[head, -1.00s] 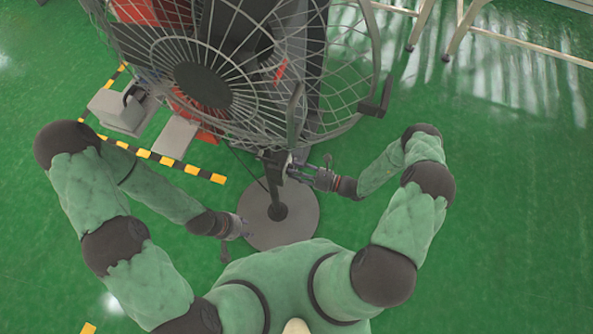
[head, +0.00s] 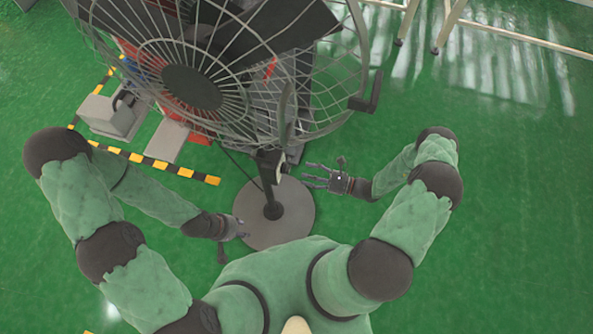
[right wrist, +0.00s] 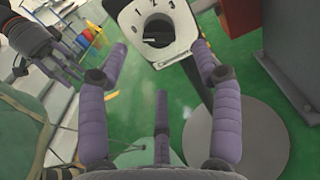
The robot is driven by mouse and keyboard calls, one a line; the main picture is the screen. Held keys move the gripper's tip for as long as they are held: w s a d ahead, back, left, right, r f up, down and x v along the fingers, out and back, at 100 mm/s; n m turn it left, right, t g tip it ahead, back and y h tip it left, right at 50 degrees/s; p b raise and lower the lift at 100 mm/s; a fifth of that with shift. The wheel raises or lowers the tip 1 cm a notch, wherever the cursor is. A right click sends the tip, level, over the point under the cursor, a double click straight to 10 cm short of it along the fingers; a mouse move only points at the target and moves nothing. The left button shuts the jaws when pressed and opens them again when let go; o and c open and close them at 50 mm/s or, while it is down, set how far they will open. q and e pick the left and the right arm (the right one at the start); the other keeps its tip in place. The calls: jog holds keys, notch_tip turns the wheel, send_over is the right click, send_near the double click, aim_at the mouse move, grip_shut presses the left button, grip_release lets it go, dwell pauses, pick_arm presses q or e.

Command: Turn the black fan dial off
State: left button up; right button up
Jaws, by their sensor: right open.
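The black fan dial (right wrist: 158,30) sits on a white plate (right wrist: 180,45) marked 1, 2 and 3 in the right wrist view. I cannot tell its exact setting. In the head view, the fan's grey round cage (head: 192,88) stands on a dark post with a round base (head: 290,215); the dial itself is too small to make out. My right gripper (head: 314,178) is open and empty, just right of the post and apart from it. Its spread purple fingers (right wrist: 160,48) point at the dial. My left gripper (head: 241,228) is low, left of the base, fingers apart and empty.
A grey box-like object (head: 108,115) and yellow-black floor tape (head: 160,164) lie left of the fan. A pale frame with legs (head: 490,32) stands at the back right. The green floor to the right is clear.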

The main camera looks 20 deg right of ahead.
jog(key=v, duration=0.5)
dwell(0.6)
